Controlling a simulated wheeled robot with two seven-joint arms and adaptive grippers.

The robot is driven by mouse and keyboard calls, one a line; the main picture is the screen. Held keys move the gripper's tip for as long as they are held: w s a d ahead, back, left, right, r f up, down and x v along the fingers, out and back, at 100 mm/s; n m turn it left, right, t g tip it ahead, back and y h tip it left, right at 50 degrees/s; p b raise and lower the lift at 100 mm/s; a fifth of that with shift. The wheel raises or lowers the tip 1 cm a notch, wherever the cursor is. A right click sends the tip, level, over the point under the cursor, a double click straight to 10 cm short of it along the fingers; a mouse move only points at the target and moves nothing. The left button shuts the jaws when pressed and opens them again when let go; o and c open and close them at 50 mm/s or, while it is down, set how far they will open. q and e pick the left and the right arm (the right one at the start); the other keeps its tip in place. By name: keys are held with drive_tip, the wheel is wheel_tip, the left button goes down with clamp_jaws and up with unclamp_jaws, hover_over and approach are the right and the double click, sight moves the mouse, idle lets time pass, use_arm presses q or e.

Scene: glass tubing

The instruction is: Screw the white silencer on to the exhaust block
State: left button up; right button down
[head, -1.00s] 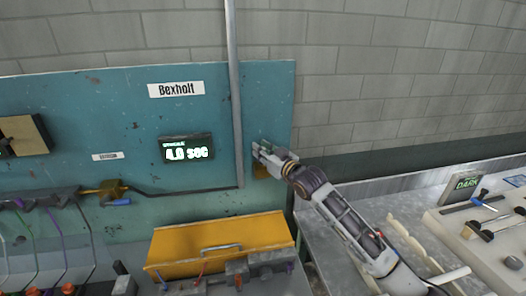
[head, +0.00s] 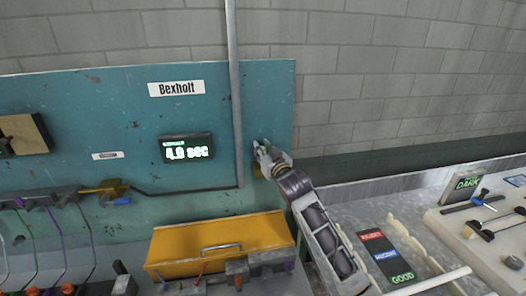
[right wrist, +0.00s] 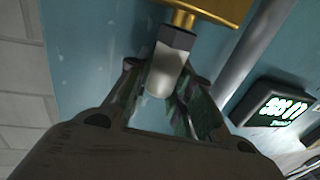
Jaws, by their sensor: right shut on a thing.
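The white silencer (right wrist: 163,76) has a rounded white body and a grey hex collar. In the right wrist view it stands between the fingers of my right gripper (right wrist: 158,72), which is shut on it. Its collar meets the brass port of the gold exhaust block (right wrist: 222,8) at the top; I cannot tell how deep any thread sits. In the head view my right gripper (head: 260,150) is at the right end of the teal panel, and it mostly hides the silencer and the block (head: 257,171). My left gripper is not in view.
A grey vertical pipe (head: 235,110) runs just left of the gripper. A display (head: 187,148) reads 4.0 sec. A yellow box (head: 220,243) stands below.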

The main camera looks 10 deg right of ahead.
drive_tip(key=shift+r+m+h+b, duration=0.1)
drive_tip(key=shift+m+h+b, duration=0.5)
drive_tip(key=shift+h, duration=0.5)
drive_tip(key=c, duration=1.3)
unclamp_jaws()
drive_tip(key=shift+w+a, duration=0.1)
drive_tip(key=shift+o, duration=0.2)
drive_tip(key=shift+p, duration=0.3)
drive_tip(key=shift+n+y+p, duration=0.6)
drive_tip(key=shift+y, duration=0.5)
drive_tip(key=shift+n+y, duration=0.4)
drive_tip(key=shift+y, duration=0.2)
drive_tip(key=shift+s+d+n+g+y, duration=0.15)
drive_tip(key=shift+n+g+y, duration=0.15)
drive_tip(key=shift+n+y, duration=0.3)
drive_tip(key=shift+s+d+n+g+y, duration=0.1)
drive_tip(key=shift+n+g+y, duration=0.25)
drive_tip(key=shift+y, duration=0.45)
